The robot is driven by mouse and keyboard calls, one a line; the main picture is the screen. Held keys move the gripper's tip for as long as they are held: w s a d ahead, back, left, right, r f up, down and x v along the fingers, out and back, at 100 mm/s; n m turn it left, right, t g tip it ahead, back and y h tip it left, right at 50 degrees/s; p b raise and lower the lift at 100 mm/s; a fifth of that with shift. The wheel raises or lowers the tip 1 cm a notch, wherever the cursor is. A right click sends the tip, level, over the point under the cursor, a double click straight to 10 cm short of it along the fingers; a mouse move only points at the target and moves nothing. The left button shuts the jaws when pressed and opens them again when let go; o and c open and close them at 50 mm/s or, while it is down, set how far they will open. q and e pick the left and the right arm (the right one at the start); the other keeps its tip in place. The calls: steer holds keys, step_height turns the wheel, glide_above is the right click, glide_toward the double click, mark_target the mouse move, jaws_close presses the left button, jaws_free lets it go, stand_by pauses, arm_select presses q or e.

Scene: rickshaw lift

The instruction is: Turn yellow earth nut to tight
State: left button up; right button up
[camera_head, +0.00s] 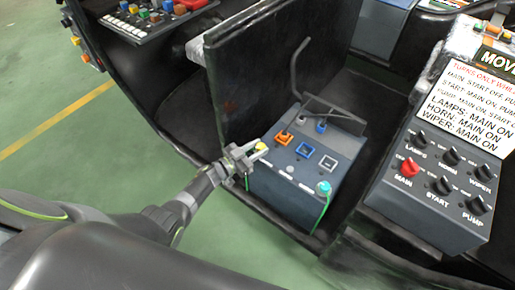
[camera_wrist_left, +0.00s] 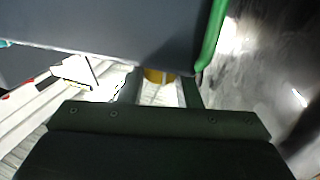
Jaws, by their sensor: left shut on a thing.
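The yellow earth nut (camera_head: 261,146) sits at the left corner of the grey-blue box (camera_head: 307,180) on the vehicle floor. My left gripper (camera_head: 251,156) reaches it from the lower left, and its fingers are shut on the nut. In the left wrist view, a yellow part of the nut (camera_wrist_left: 155,76) shows between the fingers (camera_wrist_left: 160,90), beside the box's underside or wall (camera_wrist_left: 130,35). The fingers cover much of the nut, and how tight it is cannot be told. My right gripper is not in view.
The box top carries orange (camera_head: 284,137) and blue sockets, a white-framed socket (camera_head: 328,163) and a teal knob (camera_head: 323,187) with a green wire. A bent metal handle (camera_head: 298,70) rises behind. A switch panel (camera_head: 440,170) stands at right. Green floor at left is open.

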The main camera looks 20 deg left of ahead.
arm_select(q)
steer(key=shift+a+f+m+g+h, duration=0.1)
steer(key=shift+m+g+h, duration=0.4)
steer(key=shift+h, duration=0.1)
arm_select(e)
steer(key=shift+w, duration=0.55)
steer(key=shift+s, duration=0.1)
arm_select(q)
steer(key=o, duration=1)
steer(key=shift+c, duration=0.2)
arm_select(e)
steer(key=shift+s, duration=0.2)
arm_select(q)
steer(key=p+v, duration=0.1)
steer(key=v, duration=1.6)
steer(key=shift+p, duration=0.35)
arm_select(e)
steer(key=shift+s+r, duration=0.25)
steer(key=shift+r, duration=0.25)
